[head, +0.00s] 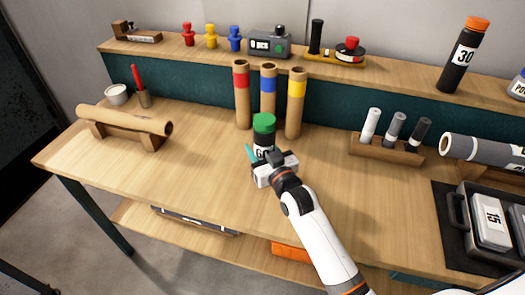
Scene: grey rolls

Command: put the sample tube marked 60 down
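The sample tube marked 60 (263,127) has a green cap, a dark body and a white label whose number is partly covered. It stands about upright over the middle of the bench, in front of the three cardboard rolls. My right gripper (263,157) reaches it from the front, with a teal finger showing at the tube's left side, and looks shut on it. The gripper hides the tube's lower end, so I cannot tell whether it touches the wooden bench (210,170). My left gripper is not in view.
Upright rolls with red (241,95), blue (268,90) and yellow (296,105) bands stand close behind. A roll on a cradle (125,122) lies left. A rack of small tubes (385,150) and a dark case (480,220) are right. Bench left of the tube is clear.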

